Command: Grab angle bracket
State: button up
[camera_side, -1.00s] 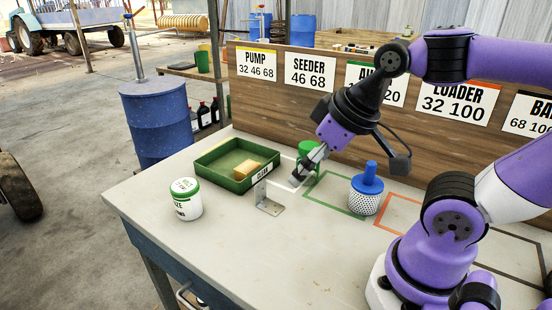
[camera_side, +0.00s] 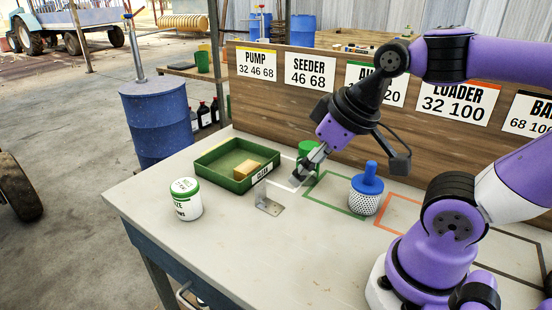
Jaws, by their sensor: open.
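The grey metal angle bracket (camera_side: 269,207) stands on the bench, one leg flat and one upright, in front of the green tray's right corner. My gripper (camera_side: 297,181) is open and points down and to the left, to the right of the bracket and a little behind it. There is a gap between the fingers and the bracket. Nothing shows between the fingers, though they look small and partly overlapped from here.
A white tub (camera_side: 186,199) with green lid stands left. A green object (camera_side: 308,149) is behind my gripper. A blue-topped strainer (camera_side: 365,197) stands right. The bench front is clear.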

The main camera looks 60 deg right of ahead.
jog(key=w+d+f+g, duration=0.2)
jog(key=w, duration=0.3)
jog(key=w+d+f+g, duration=0.1)
jog(key=w+d+f, duration=0.1)
jog(key=w, duration=0.3)
jog(key=w+d+f+g, duration=0.2)
jog(key=w, duration=0.3)
jog(key=shift+w+f+m+g, duration=0.15)
jog(key=shift+w+m+g, duration=0.1)
jog(key=shift+m+g, duration=0.05)
send_over(261, 202)
jog(key=f, duration=0.4)
jog(key=shift+w+a+f, duration=0.1)
jog(key=shift+a+f, duration=0.1)
jog(key=shift+f, duration=0.2)
jog(key=f, duration=0.5)
jog(key=shift+d+f, duration=0.25)
jog(key=shift+f, duration=0.1)
jog(key=c, duration=1.2)
